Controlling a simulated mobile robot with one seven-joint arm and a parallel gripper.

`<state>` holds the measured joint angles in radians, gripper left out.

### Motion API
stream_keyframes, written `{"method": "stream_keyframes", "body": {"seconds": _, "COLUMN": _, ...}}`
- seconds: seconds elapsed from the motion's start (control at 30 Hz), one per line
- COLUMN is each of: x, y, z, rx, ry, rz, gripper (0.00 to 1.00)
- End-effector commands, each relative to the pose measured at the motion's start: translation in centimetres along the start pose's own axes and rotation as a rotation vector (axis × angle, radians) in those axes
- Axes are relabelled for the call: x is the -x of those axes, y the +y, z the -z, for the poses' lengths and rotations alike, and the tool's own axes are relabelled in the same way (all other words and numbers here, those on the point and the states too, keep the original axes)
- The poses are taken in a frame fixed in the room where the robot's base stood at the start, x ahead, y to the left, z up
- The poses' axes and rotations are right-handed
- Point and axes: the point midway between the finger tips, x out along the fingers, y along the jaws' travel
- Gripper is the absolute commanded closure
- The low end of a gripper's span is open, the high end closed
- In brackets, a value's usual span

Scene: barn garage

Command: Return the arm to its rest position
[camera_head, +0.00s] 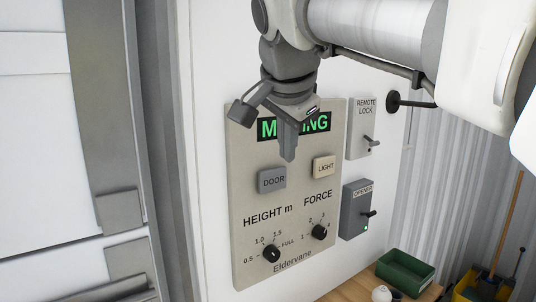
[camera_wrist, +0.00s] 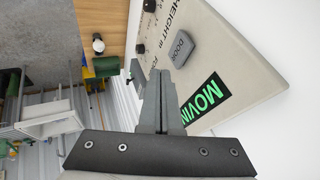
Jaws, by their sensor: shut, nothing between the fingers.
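My gripper (camera_head: 289,152) hangs fingers-down in front of the upper part of a beige wall panel (camera_head: 245,200). Its fingers are shut with nothing between them; they also show shut in the wrist view (camera_wrist: 162,75). The panel's green display reads MOVING (camera_head: 318,122), with its middle letters hidden by my gripper. Below the display are a grey DOOR button (camera_head: 272,180) and a beige LIGHT button (camera_head: 324,167). Two black knobs sit lower, HEIGHT (camera_head: 271,254) and FORCE (camera_head: 319,232). I cannot tell whether my fingers touch the panel.
Right of the panel are a REMOTE LOCK switch box (camera_head: 361,130) and a grey OPENER box (camera_head: 354,212) with a lever and a lit green lamp. A wooden bench (camera_head: 349,290) with a green bin (camera_head: 405,272) is below right. A large door (camera_head: 40,130) stands left.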

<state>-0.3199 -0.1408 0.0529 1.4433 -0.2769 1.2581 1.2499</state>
Motion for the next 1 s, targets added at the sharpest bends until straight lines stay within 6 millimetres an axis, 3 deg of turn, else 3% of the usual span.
{"method": "stream_keyframes", "body": {"seconds": 0.27, "x": -0.1, "y": 0.2, "z": 0.0, "rx": 0.005, "ry": 0.000, "rz": -0.001, "gripper": 1.00}}
{"method": "stream_keyframes", "body": {"seconds": 0.37, "x": -0.3, "y": 1.4, "z": -0.1, "rx": 0.041, "ry": -0.006, "rz": -0.008, "gripper": 1.00}}
{"method": "stream_keyframes", "body": {"seconds": 0.47, "x": -0.9, "y": 4.2, "z": -0.6, "rx": 0.126, "ry": -0.018, "rz": -0.020, "gripper": 1.00}}
{"method": "stream_keyframes", "body": {"seconds": 0.67, "x": -2.8, "y": 12.0, "z": -2.9, "rx": 0.368, "ry": -0.064, "rz": -0.040, "gripper": 1.00}}
{"method": "stream_keyframes", "body": {"seconds": 0.9, "x": -5.7, "y": 21.4, "z": -7.3, "rx": 0.636, "ry": -0.121, "rz": -0.037, "gripper": 1.00}}
{"method": "stream_keyframes", "body": {"seconds": 1.0, "x": -6.9, "y": 24.6, "z": -9.3, "rx": 0.725, "ry": -0.139, "rz": -0.030, "gripper": 1.00}}
